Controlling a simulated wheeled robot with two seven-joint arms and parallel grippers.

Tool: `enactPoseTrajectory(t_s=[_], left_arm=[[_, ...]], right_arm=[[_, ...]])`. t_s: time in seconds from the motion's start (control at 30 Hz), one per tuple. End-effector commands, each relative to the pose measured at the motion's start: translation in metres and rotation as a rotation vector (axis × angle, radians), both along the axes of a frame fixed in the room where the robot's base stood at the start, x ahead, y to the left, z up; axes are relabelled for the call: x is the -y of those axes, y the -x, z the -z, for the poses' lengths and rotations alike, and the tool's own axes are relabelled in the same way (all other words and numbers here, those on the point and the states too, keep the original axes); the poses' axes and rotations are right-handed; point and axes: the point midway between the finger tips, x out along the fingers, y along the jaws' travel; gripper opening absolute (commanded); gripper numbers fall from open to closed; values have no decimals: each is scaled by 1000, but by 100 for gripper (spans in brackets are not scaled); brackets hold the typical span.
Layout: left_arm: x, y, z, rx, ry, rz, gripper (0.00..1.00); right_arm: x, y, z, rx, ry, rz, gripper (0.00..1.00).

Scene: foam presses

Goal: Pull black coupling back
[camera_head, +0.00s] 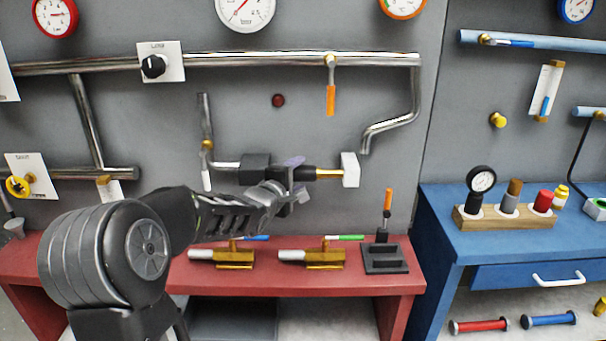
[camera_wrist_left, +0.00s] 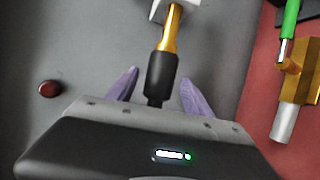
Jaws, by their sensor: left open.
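The black coupling (camera_head: 304,173) sits on a brass rod (camera_head: 328,172) that runs right into a white block (camera_head: 349,169) on the grey wall panel. My left gripper (camera_head: 292,178) reaches it from the lower left and partly hides the pipe behind. In the left wrist view the coupling (camera_wrist_left: 160,75) stands between the two purple fingers (camera_wrist_left: 158,88), with gaps on both sides. The fingers are open and do not visibly touch it. The brass rod and white block show above it there. My right gripper is not in view.
A black block (camera_head: 255,166) sits on the pipe just left of the gripper. A red bench (camera_head: 365,280) below carries two brass valves (camera_head: 235,257) with blue and green handles. A red button (camera_head: 278,100) is above. A blue bench (camera_head: 470,238) stands at right.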

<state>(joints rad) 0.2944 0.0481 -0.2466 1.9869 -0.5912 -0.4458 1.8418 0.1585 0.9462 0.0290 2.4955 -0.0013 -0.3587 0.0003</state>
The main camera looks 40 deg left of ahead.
Motion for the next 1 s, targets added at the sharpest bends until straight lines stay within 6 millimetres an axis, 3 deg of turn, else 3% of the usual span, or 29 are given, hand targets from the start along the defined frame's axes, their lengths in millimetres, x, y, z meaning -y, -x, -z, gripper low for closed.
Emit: enactPoseTrajectory(t_s=[0.23,1.0], left_arm=[[6,25,-4,0,1,-1,59],[6,26,-4,-1,1,-1,59]], right_arm=[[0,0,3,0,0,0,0],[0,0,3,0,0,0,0]])
